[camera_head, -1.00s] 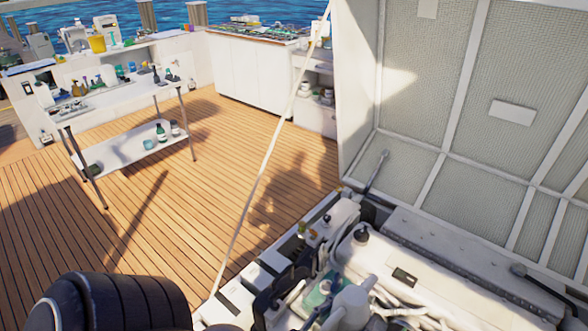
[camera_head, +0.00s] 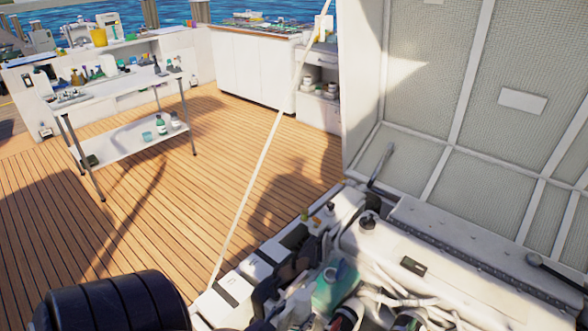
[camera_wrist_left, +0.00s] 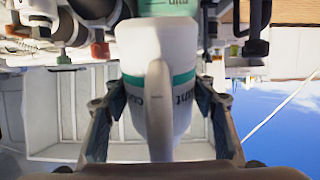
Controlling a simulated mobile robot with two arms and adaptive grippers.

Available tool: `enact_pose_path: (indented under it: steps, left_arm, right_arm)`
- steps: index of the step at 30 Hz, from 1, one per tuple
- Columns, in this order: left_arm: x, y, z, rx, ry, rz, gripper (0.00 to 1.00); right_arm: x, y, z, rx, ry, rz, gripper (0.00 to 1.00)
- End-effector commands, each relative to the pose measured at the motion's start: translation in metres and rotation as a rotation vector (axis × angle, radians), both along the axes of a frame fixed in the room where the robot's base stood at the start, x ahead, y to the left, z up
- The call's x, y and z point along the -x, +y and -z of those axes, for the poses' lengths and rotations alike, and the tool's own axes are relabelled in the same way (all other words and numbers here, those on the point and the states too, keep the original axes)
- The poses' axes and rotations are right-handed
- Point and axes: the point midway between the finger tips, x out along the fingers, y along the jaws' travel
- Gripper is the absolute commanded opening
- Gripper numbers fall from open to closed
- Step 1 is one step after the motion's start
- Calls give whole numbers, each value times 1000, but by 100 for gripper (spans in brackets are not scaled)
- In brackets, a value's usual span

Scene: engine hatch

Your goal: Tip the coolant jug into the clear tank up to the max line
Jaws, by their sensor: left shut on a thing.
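The coolant jug (camera_wrist_left: 158,90), white with a teal band and a handle facing the camera, is in the left wrist view. My left gripper (camera_wrist_left: 160,115) is shut on it, one finger on each side. The clear tank, tinted teal, stands in the engine bay in the head view (camera_head: 335,287). Its teal side, with partly hidden min lettering, also shows beyond the jug in the left wrist view (camera_wrist_left: 168,8). I cannot tell whether they touch or how full the tank is. I do not make out the jug in the head view. My right gripper is not in view.
White hoses (camera_head: 385,285) and engine parts crowd around the tank. The raised hatch lid (camera_head: 522,102) stands at the right. A slanting pole (camera_head: 268,165) rises in front of the open deck. A side table (camera_head: 135,140) with bottles stands at the far left.

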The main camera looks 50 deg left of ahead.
Motion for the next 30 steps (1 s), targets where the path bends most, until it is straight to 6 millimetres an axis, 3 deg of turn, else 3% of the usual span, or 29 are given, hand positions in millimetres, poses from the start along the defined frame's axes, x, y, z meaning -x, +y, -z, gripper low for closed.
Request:
enact_pose_path:
  steps: [3,8,30]
  left_arm:
    - [-2,14,10,-3,0,-17,7]
    - [-2,20,12,-3,9,-24,7]
    - [-15,21,9,15,215,-21,7]
  right_arm:
    - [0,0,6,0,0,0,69]
    - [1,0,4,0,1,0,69]
    - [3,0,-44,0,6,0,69]
